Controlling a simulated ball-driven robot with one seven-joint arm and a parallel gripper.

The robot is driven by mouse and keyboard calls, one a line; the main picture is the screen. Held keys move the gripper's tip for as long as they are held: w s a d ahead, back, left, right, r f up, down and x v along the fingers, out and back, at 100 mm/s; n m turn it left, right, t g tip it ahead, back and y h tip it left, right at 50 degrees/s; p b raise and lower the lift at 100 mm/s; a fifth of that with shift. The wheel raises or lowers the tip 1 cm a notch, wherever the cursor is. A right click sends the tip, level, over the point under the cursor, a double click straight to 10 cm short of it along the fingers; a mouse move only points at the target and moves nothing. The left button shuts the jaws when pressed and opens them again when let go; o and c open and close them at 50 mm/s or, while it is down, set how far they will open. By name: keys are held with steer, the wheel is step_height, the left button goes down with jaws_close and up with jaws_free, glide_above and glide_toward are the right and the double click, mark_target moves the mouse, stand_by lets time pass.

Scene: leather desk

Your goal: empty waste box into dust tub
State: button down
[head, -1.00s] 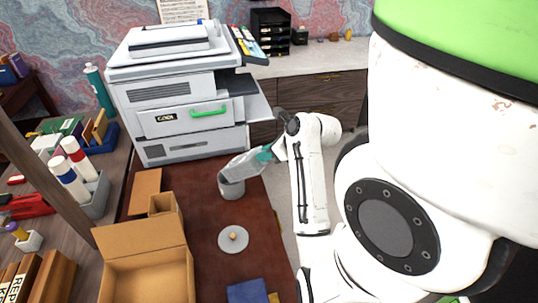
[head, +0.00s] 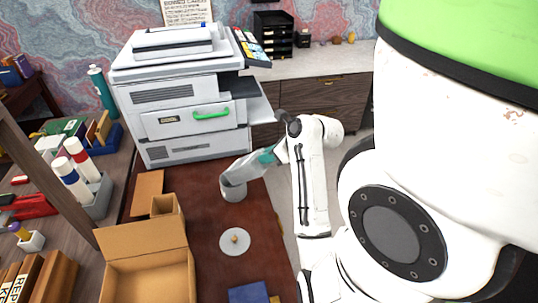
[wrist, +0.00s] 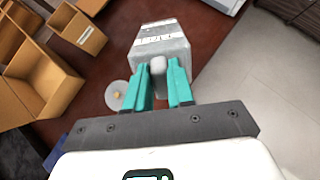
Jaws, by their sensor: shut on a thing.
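My gripper (head: 268,157) is shut on the waste box (head: 244,168), a pale grey, partly see-through box. Its teal fingers (wrist: 159,88) close on a grey grip at the box's near end. The box also shows in the wrist view (wrist: 165,47), where I cannot make out the tub.
A grey round lid with a knob (head: 234,246) lies flat on the desk. An open cardboard box (head: 150,270) stands at the front left. The printer (head: 185,95) stands behind the tub. A dark blue item (head: 248,292) lies at the front edge.

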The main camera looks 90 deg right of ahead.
steer(key=shift+w+d+r, duration=0.1)
steer(key=shift+w+d+r+g+y, duration=0.3)
steer(key=shift+w+d+r+g, duration=0.15)
steer(key=shift+w, duration=0.25)
steer(key=shift+w+d+r+g+y, duration=0.25)
steer(key=shift+w+r+g+y, duration=0.1)
steer(key=shift+w+g, duration=0.25)
stand_by(6.3)
